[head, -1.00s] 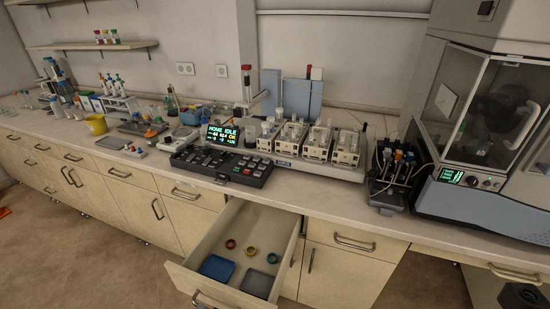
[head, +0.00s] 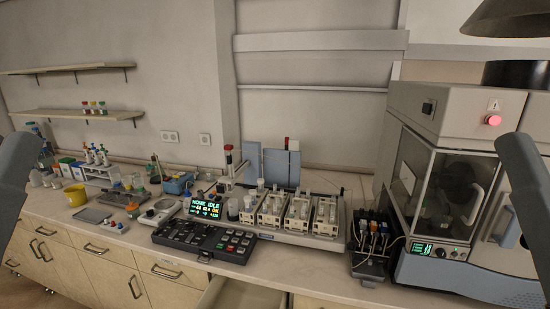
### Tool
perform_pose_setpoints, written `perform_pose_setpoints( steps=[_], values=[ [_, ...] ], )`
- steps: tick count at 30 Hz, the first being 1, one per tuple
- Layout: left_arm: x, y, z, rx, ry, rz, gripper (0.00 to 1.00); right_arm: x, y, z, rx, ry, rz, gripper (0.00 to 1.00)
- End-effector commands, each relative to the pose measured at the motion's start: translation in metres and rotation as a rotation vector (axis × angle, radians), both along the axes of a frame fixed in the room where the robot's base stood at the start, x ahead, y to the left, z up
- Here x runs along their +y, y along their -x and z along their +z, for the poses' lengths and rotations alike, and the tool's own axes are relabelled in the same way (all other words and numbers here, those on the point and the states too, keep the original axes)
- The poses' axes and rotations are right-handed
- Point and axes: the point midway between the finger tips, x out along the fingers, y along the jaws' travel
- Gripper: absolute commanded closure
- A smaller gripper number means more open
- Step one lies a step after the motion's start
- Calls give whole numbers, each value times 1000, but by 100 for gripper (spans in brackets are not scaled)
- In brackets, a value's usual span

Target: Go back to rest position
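Grey-blue links of my two arms show at the left and right edges of the head view. Neither gripper is in the picture, so what they hold or how they stand is hidden. Between the arms, the bench carries a black control keypad (head: 203,240) and a small lit display (head: 209,208) with "HOME IDLE" on it. A row of pale pump modules (head: 298,214) stands right of them. The drawer (head: 240,293) below the bench is open, and only its upper part shows at the bottom edge.
A large spectrometer cabinet (head: 455,125) with a glass door stands at the right. A black rack of bottles (head: 371,246) is beside it. A yellow beaker (head: 75,194), tube racks and glassware fill the left bench. The bench front (head: 309,272) is clear.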

Motion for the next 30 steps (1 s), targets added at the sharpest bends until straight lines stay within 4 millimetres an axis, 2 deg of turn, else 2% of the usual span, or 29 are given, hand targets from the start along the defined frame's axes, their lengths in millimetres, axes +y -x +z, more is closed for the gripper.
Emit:
perform_pose_setpoints(
  steps=[1, 5, 9, 15, 18, 22, 30],
  values=[
    [0, -1, 41, 1, 1, -1, 74, 0, 0, 41, 1, 0, 0, 50],
    [0, -1, 101, 2, 1, -1, 74, 0, -1, 101, 2, 0, 0, 50],
    [0, -1, 171, 3, 0, -2, 74, 0, -1, 172, 2, 0, 0, 50],
    [0, -2, 266, 4, 1, -3, 74, 0, -1, 267, 2, 0, 0, 50],
    [0, -2, 299, 4, 1, -3, 74, 0, -1, 300, 2, 0, 0, 50],
    [0, -2, 319, 5, 1, -3, 74, 0, -1, 320, 2, 0, 0, 50],
    [0, -2, 317, 4, 1, -3, 74, 0, -1, 318, 3, 0, 0, 50]
  ],
)
